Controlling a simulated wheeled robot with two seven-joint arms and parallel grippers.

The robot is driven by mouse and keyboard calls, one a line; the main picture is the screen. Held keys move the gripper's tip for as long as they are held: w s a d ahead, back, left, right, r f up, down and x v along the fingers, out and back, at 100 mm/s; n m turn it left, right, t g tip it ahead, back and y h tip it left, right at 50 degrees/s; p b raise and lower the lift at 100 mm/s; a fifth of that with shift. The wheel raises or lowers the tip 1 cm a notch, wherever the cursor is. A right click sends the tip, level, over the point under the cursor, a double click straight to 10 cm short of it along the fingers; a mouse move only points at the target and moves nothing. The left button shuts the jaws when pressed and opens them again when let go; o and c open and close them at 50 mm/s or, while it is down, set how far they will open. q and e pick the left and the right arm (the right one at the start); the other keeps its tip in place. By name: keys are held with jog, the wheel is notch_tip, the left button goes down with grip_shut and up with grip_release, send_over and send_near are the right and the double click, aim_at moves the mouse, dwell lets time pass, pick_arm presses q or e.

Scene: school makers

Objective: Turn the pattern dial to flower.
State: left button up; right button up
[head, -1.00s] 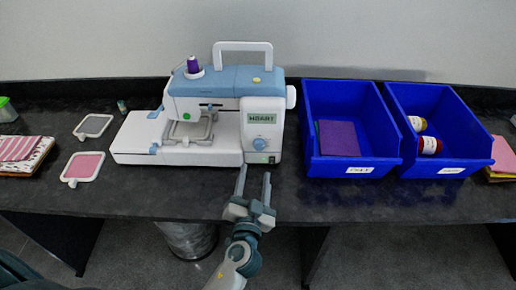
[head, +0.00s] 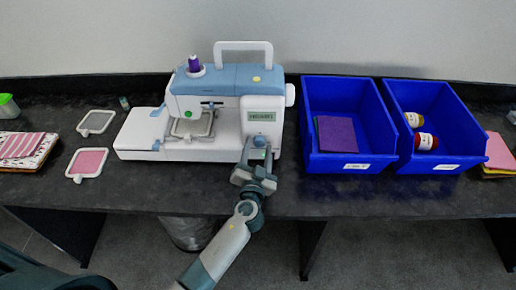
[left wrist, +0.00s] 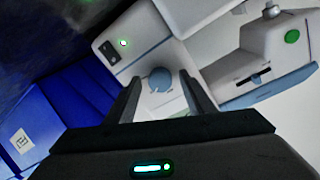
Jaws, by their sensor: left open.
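The white and blue embroidery machine (head: 225,108) stands on the dark counter. Its small screen (head: 262,116) shows a word too blurred to read surely. The pattern dial (head: 260,141) is a blue-grey knob on the front below the screen, partly hidden by my gripper. The dial also shows in the left wrist view (left wrist: 160,79), beyond and between the fingers. My left gripper (head: 258,149) is open in front of the dial, one finger toward each side of it; I cannot tell whether they touch it. My right gripper is not in view.
Two blue bins stand to the right, one with purple cloth (head: 337,134), one with thread spools (head: 425,141). Two hoops (head: 87,163) (head: 95,122) and folded fabric (head: 22,150) lie left. The counter front (head: 330,198) is clear.

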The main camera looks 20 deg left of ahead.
pick_arm(q)
jog(key=c, duration=1.1)
jog(key=shift+o, duration=0.2)
jog(key=shift+m, duration=0.3)
jog(key=shift+r+m, duration=0.15)
jog(key=shift+m, duration=1.05)
jog(key=m, duration=0.2)
jog(key=shift+m+p, duration=0.3)
jog(key=m+g+p, duration=0.1)
jog(key=m, duration=0.5)
jog(key=shift+r+p, duration=0.1)
jog(key=shift+p, duration=0.2)
jog(key=o, duration=1.1)
jog(key=shift+c, duration=0.2)
